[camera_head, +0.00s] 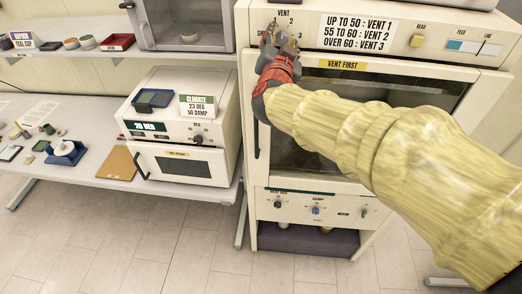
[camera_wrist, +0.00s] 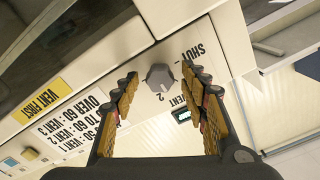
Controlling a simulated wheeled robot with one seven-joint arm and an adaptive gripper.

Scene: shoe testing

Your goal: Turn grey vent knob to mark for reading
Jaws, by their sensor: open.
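The grey vent knob (camera_wrist: 160,77) is on the white front panel of the tall oven, under the printed word VENT. In the wrist view it sits between the tips of my open gripper (camera_wrist: 159,74), with gaps on both sides. The marks SHUT and 2 show near it; which mark it points at I cannot tell. In the head view my gripper (camera_head: 277,50) is at the panel's upper left and partly hides the knob and marks. The rule card (camera_head: 357,34) reads UP TO 50: VENT 1, 55 TO 60: VENT 2, OVER 60: VENT 3.
A yellow READ button (camera_head: 416,41) and a small display (camera_head: 472,47) are to the right on the panel. A VENT FIRST label (camera_head: 342,65) is below. On the left, a smaller oven (camera_head: 185,168) carries a CLIMATE card (camera_head: 198,106) reading 23 DEG, 50 DAMP.

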